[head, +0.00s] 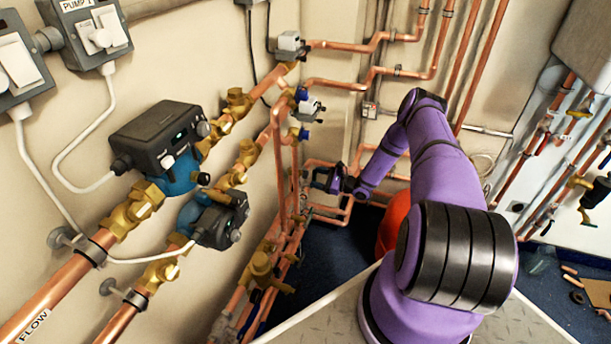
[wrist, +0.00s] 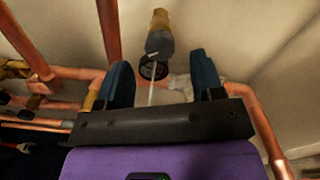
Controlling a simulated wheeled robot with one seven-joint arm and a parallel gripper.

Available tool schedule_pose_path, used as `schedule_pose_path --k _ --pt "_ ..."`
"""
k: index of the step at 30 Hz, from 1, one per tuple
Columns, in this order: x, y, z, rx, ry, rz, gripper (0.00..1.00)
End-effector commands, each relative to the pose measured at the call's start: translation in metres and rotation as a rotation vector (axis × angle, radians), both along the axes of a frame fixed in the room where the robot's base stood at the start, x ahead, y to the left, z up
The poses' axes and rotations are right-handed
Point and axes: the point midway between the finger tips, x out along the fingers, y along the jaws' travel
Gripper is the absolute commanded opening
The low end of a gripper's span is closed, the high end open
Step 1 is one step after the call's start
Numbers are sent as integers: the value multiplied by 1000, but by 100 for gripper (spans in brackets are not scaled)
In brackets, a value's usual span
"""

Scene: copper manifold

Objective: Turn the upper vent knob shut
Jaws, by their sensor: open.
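In the wrist view my gripper (wrist: 161,68) is open, with its two dark blue fingers well apart and nothing held between them. Between and just beyond the fingertips is a small dark round knob-like part (wrist: 153,67) with a pale rod in front of it. A grey fitting with a brass end (wrist: 160,36) is right above it. I cannot tell for certain which of these is the upper vent knob. In the head view my gripper (head: 328,180) is low among the copper pipes near the wall corner; its fingers are small there and the knob cannot be made out.
Copper pipes (wrist: 265,125) run close by on the right and left of my gripper. In the head view, pump units (head: 160,140) with brass valves (head: 140,205) line the left wall. More pipes (head: 545,130) are on the right wall. Loose pipe pieces lie on the dark floor.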

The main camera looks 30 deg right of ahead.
Motion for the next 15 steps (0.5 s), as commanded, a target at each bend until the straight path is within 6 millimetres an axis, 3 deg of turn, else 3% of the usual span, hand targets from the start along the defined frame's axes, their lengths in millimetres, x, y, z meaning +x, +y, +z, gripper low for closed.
schedule_pose_path --k 6,15 --pt "27 22 0 0 0 3 61" --pt "42 33 0 1 1 1 61"
